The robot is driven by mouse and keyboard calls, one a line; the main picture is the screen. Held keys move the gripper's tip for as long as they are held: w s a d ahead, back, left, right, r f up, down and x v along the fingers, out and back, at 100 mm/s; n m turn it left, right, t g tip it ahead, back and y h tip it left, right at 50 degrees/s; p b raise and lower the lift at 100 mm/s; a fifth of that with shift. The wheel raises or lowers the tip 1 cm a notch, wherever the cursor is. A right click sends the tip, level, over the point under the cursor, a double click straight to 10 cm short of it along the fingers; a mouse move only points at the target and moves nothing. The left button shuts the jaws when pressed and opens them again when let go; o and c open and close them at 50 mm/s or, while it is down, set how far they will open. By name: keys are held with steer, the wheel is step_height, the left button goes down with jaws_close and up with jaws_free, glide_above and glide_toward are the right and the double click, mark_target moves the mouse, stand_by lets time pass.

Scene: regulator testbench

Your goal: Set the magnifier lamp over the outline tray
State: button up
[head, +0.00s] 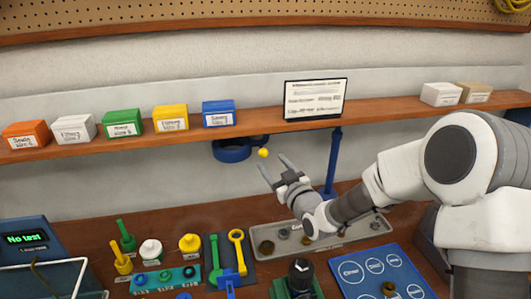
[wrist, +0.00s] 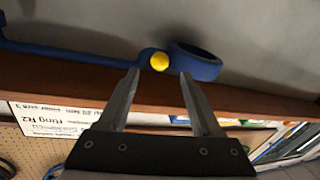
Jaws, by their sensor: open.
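The magnifier lamp has a blue ring head (head: 232,150) below the shelf, a small yellow knob (head: 263,153) beside it and a blue upright post (head: 333,165). The ring (wrist: 195,62) and the knob (wrist: 159,61) also show in the wrist view. My gripper (head: 273,164) is open and empty. In the wrist view the knob appears just beyond the gap between my fingertips (wrist: 160,74), apart from them. A blue tray with white outlines (head: 350,285), which looks like the outline tray, lies on the bench at front right, with some small parts on it.
A wooden shelf (head: 260,122) with coloured boxes and a sign (head: 315,100) runs close above the gripper. A grey parts tray (head: 355,236) lies below my arm. Bottles, wrenches (head: 237,250) and a dark green-based device (head: 298,280) crowd the bench front.

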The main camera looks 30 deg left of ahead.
mark_target(265, 155)
steer(key=shift+p+x, duration=0.45)
steer(key=shift+x, duration=2.4)
jaws_close()
